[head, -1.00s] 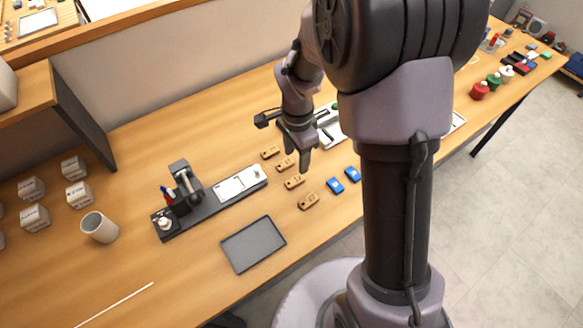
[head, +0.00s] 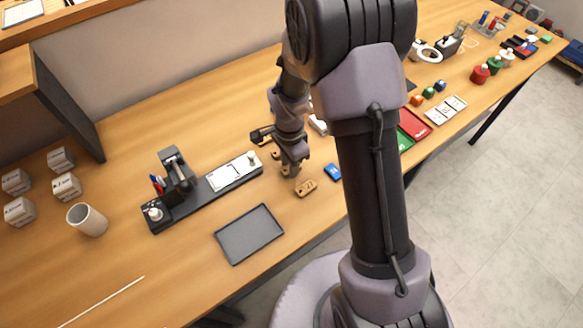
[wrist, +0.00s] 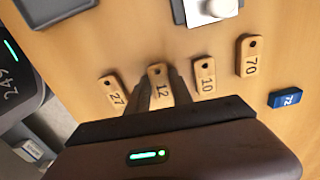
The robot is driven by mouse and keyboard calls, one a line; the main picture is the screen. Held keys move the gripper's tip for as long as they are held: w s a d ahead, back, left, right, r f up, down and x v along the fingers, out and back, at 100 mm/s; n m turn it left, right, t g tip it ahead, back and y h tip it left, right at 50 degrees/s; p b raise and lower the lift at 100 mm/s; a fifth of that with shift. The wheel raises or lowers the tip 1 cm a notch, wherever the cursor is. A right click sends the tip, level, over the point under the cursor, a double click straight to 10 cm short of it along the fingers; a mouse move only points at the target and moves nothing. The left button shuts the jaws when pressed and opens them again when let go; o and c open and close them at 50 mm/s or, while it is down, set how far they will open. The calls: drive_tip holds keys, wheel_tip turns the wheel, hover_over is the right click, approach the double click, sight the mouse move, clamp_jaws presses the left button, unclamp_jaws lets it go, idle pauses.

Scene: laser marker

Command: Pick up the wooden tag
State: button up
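Several wooden tags lie in a row on the table. In the wrist view they are tag 27 (wrist: 114,93), tag 12 (wrist: 158,75), tag 10 (wrist: 205,77) and tag 70 (wrist: 248,56). Tag 27 also shows in the head view (head: 307,188). My gripper (head: 290,170) is low over the row. In the wrist view its fingers (wrist: 160,88) are apart, one on each side of tag 12, which lies between them. I cannot tell whether they touch it. The lower part of tag 12 is partly hidden.
A cup (head: 87,220) and white boxes (head: 66,187) stand far left.

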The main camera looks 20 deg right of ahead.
clamp_jaws()
drive_tip(key=shift+r, duration=0.1)
